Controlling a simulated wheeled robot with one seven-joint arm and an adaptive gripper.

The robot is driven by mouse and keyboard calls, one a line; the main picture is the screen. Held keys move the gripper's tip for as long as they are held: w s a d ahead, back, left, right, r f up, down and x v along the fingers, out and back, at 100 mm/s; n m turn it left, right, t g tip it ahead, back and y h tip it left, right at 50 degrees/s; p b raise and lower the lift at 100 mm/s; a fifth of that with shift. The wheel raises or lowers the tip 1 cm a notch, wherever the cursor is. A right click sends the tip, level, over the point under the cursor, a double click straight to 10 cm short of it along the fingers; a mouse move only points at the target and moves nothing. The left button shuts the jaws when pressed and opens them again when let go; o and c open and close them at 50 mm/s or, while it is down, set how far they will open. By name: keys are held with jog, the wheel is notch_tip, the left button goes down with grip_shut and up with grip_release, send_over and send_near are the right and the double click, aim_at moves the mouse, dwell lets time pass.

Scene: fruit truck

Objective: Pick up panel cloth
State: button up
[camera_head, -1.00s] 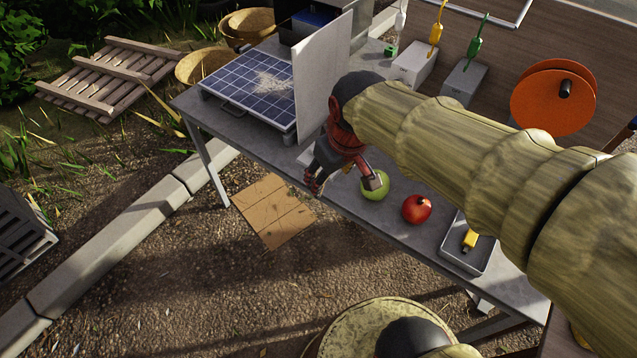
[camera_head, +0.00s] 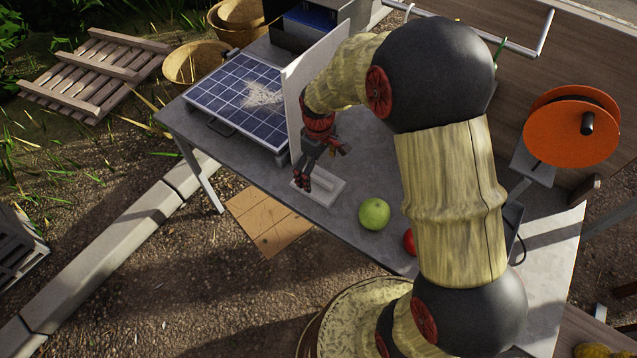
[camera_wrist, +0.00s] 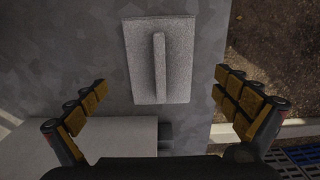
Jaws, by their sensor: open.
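The panel cloth (camera_head: 325,191) looks like a pale grey rectangular pad with a raised ridge along its middle. It lies flat on the grey table (camera_head: 340,215) near the front edge. In the wrist view the cloth (camera_wrist: 177,35) is at top centre, its ridge pointing toward my gripper (camera_wrist: 162,90). The fingers are spread wide, one on each side of the cloth's lower end, with nothing between them. In the head view my gripper (camera_head: 322,166) is above the cloth and hides part of it. The solar panel (camera_head: 230,95) is left, with a pale dusty patch (camera_head: 263,96).
An upright pale board (camera_head: 293,105) stands between the solar panel and the cloth, close to my gripper. A green apple (camera_head: 374,214) and a partly hidden red fruit (camera_head: 409,242) are to the right. An orange reel (camera_head: 570,125) is at far right.

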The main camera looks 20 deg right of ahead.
aim_at(319, 179)
notch_tip(319, 179, down, 5)
jog(key=shift+r+b, duration=0.1)
jog(key=shift+b, duration=0.75)
jog(key=shift+c, duration=0.5)
jog(key=c, duration=0.9)
jog(key=shift+s, duration=0.15)
jog(key=c, duration=0.6)
